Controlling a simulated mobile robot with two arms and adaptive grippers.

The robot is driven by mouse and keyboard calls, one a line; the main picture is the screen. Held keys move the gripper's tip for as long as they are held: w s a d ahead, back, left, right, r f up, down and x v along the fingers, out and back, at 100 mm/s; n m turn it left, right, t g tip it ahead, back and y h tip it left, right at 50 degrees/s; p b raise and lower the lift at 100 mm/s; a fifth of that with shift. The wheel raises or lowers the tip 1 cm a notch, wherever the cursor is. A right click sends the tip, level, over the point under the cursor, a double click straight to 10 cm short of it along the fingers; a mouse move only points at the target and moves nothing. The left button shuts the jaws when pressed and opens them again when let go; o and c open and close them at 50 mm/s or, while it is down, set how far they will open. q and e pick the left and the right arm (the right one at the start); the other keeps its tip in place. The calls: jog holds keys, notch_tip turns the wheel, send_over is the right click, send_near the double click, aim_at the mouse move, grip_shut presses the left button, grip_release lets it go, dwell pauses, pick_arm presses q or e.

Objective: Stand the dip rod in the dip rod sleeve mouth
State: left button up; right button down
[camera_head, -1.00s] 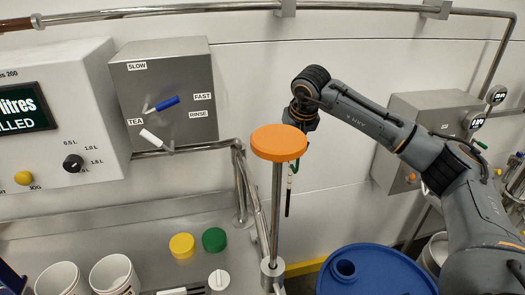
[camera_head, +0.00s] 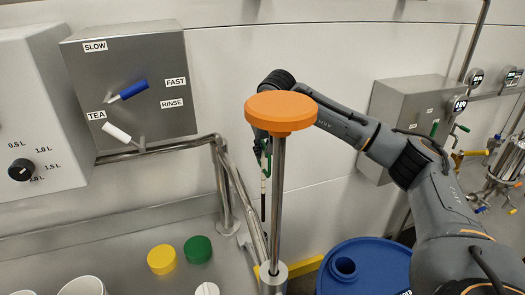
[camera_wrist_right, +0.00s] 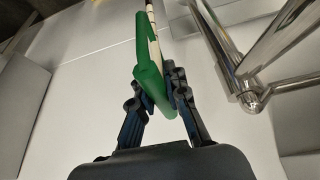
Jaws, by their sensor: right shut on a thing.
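My right gripper (camera_head: 264,146) is shut on the green handle of the dip rod (camera_head: 263,196). The thin dark rod hangs roughly upright below it, behind and left of the orange-topped steel post (camera_head: 277,190). In the right wrist view the fingers (camera_wrist_right: 153,80) pinch the green handle of the dip rod (camera_wrist_right: 148,72), and its pale shaft runs up out of the picture. The orange disc (camera_head: 281,112) hides part of my right wrist. I cannot tell which opening is the dip rod sleeve mouth. My left gripper is out of view.
The post stands in a steel collar (camera_head: 273,278) at the counter edge. Bent steel pipes (camera_head: 225,180) run close left of the rod. A blue drum (camera_head: 335,285) stands at lower right. Yellow (camera_head: 162,259) and green (camera_head: 198,249) caps lie on the counter. A lever box (camera_head: 135,85) is on the wall.

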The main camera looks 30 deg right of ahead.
jog(key=shift+r, duration=0.1)
jog(key=b, duration=0.3)
send_over(264, 188)
jog(key=shift+s+f+x, duration=0.1)
jog(key=shift+s+x, duration=0.1)
jog(key=shift+x, duration=0.65)
jog(key=shift+s+f+x, duration=0.1)
jog(key=shift+s+x, duration=0.05)
jog(key=shift+x, duration=0.65)
jog(key=shift+s+f+x, duration=0.1)
jog(key=shift+s+x, duration=0.1)
jog(key=shift+x, duration=0.65)
jog(key=shift+a+r+p, duration=0.1)
jog(key=shift+a+p, duration=0.05)
jog(key=shift+p, duration=0.35)
jog(key=shift+f+b, duration=1.75)
jog(key=shift+f, duration=1.3)
jog(key=shift+f+b, duration=1.3)
jog(key=shift+f, duration=0.8)
jog(key=c, duration=1.3)
grip_release()
jog(key=shift+r, duration=0.1)
